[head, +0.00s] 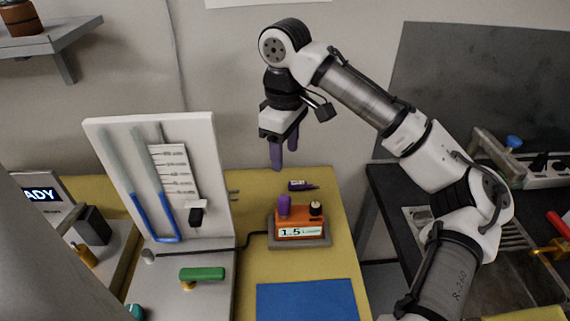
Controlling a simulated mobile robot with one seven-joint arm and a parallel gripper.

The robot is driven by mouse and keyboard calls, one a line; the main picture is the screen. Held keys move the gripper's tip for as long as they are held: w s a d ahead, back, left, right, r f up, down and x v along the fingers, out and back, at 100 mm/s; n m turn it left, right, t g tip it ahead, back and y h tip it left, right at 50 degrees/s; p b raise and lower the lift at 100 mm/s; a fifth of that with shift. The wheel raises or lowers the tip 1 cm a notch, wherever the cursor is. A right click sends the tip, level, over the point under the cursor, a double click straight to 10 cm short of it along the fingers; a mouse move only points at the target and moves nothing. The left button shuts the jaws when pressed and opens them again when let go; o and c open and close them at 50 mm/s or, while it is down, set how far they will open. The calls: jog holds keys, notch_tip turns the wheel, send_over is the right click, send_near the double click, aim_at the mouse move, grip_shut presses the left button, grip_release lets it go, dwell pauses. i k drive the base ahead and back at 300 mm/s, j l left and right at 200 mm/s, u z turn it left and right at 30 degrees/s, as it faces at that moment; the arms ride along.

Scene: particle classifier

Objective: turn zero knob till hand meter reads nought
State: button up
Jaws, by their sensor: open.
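The hand meter is an orange box (301,221) on a grey base on the yellow bench. Its lit display (300,232) reads about 1.5, with smaller text I cannot make out. On top are a purple knob (284,204) at the left and a black knob with a pale top (316,208) at the right. No label shows which one is the zero knob. My gripper (284,160) points down with its purple fingers apart and empty. It is above and behind the meter, touching nothing.
A white panel with a blue-filled U-tube (155,215) stands left of the meter, with a green handle (202,274) on its base. A black cable (220,249) runs to the meter. A small purple object (301,185) lies behind it. A blue mat (307,301) lies in front.

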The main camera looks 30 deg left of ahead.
aim_at(315, 205)
jog(key=k, duration=1)
